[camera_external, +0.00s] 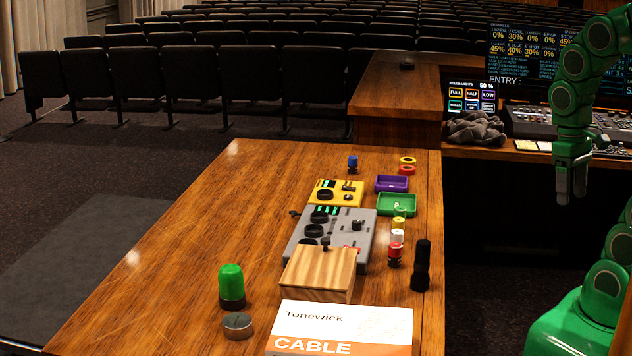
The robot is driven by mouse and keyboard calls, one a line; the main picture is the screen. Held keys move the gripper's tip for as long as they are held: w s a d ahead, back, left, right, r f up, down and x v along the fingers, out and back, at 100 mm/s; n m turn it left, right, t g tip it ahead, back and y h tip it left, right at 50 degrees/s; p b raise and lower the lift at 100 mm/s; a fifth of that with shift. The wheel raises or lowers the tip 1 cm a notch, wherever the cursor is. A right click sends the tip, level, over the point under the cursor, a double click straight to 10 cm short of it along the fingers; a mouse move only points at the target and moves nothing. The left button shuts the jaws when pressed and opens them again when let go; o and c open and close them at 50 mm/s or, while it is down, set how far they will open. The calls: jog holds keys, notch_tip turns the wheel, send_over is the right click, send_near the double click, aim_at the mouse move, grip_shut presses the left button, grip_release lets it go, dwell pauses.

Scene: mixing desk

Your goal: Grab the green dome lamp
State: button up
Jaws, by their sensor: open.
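The green dome lamp (231,280) stands upright on the wooden desk (200,235), near its front left. It has a green rounded top and a dark base. My gripper (572,196) hangs from my green arm at the right, pointing down, beyond the desk's right edge and far from the lamp. It is open and empty. Nothing hides the lamp.
A round grey metal puck (238,325) lies just in front of the lamp. A wooden box (318,274), a grey control panel (334,238), a yellow device (336,193), a black flashlight-like cylinder (421,266) and a cable box (340,330) stand rightward. The desk's left side is bare.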

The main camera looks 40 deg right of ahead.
jog(key=o, duration=0.4)
jog(key=w+a+f+m+g+y, duration=0.2)
jog(key=w+a+m+y, duration=0.45)
jog(key=w+a, duration=2.05)
jog(key=m+g+y, duration=0.1)
jog(key=m+y, duration=0.5)
jog(key=m, duration=0.1)
send_near(223, 291)
jog(key=shift+s+d+r, duration=0.15)
jog(key=shift+s+d, duration=0.1)
jog(key=shift+d, duration=0.55)
jog(key=shift+w+a+f, duration=0.15)
jog(key=shift+a+f, duration=0.15)
jog(key=shift+a, duration=0.15)
jog(key=shift+r+x, duration=0.15)
jog(key=shift+x, duration=1.7)
jog(key=shift+r+x, duration=0.1)
jog(key=shift+x, duration=1.8)
